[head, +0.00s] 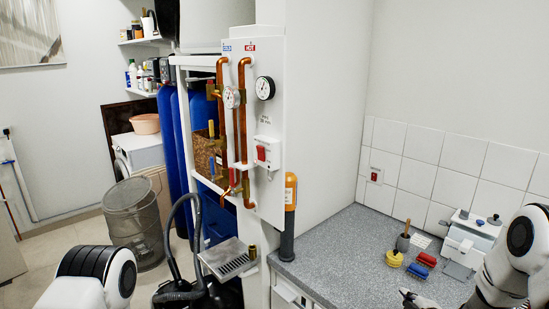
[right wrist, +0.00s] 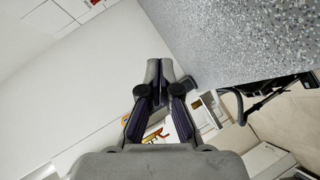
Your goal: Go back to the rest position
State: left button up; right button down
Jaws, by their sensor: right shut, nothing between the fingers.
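My right gripper (head: 412,298) is low over the speckled grey counter (head: 345,262), at the bottom edge of the head view, and only part of it shows there. In the right wrist view its two fingers (right wrist: 160,70) are together with nothing between them. My right arm comes in from the right edge of the head view. A rounded link of my left arm shows at the lower left, but the left gripper is out of the picture.
On the counter near my right arm are a yellow item (head: 394,258), a red brush (head: 426,259), a blue brush (head: 416,270) and a white device (head: 471,236). A white panel (head: 262,110) with copper pipes stands mid-view. A mesh bin (head: 133,222) is at left.

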jog(key=s+a+f+m+g+b, duration=0.3)
jog(key=s+a+f+m+g, duration=0.1)
jog(key=s+f, duration=0.65)
jog(key=s+a+f+m+g+b, duration=0.2)
jog(key=s+a+f+m+g, duration=0.15)
jog(key=s+f, duration=0.7)
pick_arm(q)
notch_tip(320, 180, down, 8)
jog(key=b, duration=0.3)
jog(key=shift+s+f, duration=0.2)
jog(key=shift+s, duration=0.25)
pick_arm(e)
jog(key=s+a+f+m+g, duration=0.1)
jog(key=s+f+m+g, duration=0.1)
jog(key=s, duration=0.8)
jog(key=s+a+f+m+g, duration=0.1)
jog(key=s+m+g, duration=0.3)
jog(key=s, duration=0.6)
jog(key=shift+s+a+f, duration=0.2)
jog(key=shift+s+f, duration=0.15)
jog(key=shift+f, duration=0.45)
jog(key=shift+g, duration=0.25)
